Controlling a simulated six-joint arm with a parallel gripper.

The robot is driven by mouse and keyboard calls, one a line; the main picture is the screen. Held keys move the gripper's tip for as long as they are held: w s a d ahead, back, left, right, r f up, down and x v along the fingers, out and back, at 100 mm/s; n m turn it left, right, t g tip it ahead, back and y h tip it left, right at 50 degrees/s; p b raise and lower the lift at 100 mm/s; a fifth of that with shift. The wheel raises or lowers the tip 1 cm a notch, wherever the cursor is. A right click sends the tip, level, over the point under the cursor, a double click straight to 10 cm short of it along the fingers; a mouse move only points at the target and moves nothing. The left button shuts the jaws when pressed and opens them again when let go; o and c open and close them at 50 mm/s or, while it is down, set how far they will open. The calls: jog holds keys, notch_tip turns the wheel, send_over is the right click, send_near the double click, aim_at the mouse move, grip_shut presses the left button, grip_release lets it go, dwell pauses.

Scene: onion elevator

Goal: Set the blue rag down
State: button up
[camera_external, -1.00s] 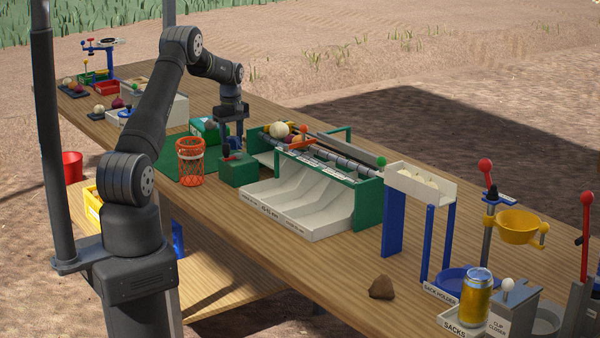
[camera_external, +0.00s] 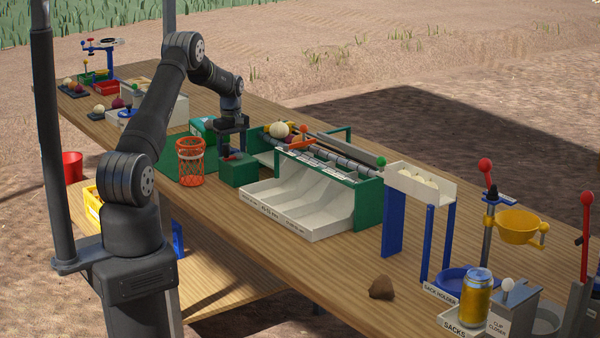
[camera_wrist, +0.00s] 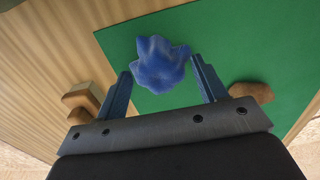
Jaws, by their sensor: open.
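The blue rag (camera_wrist: 160,64), a crumpled lump, shows in the wrist view over a green mat (camera_wrist: 240,40). My gripper (camera_wrist: 163,76) is open, with one finger on each side of the rag. Whether the fingers touch it, and whether it rests on the mat, I cannot tell. In the external view my gripper (camera_external: 232,148) points down behind a green box and beside an orange basket; the rag cannot be made out there.
The orange basket (camera_external: 190,162) and dark green box (camera_external: 238,172) stand close to my gripper. A teal box (camera_external: 203,127) is behind it. The green-and-white sorting ramp (camera_external: 300,205) is to the right. Brown lumps flank the fingers in the wrist view.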

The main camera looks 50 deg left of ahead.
aim_at(232, 149)
notch_tip(232, 149, up, 12)
jog(key=shift+r, duration=0.2)
dwell(0.4)
notch_tip(232, 149, down, 12)
jog(key=shift+r, duration=1.6)
